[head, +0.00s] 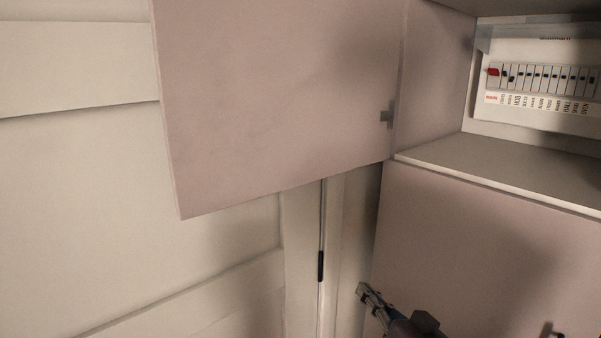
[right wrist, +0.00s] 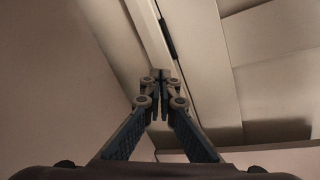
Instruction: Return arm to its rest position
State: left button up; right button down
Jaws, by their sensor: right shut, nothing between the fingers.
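My right gripper (head: 364,291) is low in the head view, in front of the lower cabinet door near its left edge. In the right wrist view its fingertips (right wrist: 162,74) meet, with nothing between them. The gripper appears apart from the cabinet. My left gripper is in neither view.
An upper cabinet door (head: 280,90) stands open at the top middle. Inside the cabinet is a breaker panel (head: 540,80) with a red switch (head: 494,71). A closed lower door (head: 480,250) is below the shelf (head: 510,175). A pale panelled door (head: 80,200) fills the left.

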jog(key=s+d+f+n+g+h, duration=0.1)
jog(key=s+f+g, duration=0.2)
jog(key=s+f, duration=0.4)
jog(key=s+f+n+g+h, duration=0.1)
jog(key=s+f+g, duration=0.3)
jog(key=f, duration=0.6)
jog(key=s+d+f+g+h, duration=0.25)
jog(key=s+f, duration=0.25)
jog(key=s, duration=0.6)
jog(key=s+d+f+g+h, duration=0.1)
jog(key=s+d+f+g, duration=0.3)
jog(key=s, duration=0.7)
notch_tip(320, 180, down, 28)
jog(key=s+r+n, duration=0.1)
jog(key=s+d+f+g, duration=0.1)
jog(key=s+d+f, duration=0.1)
jog(key=s+f, duration=1.4)
jog(key=shift+s+d, duration=0.2)
jog(key=shift+s, duration=0.45)
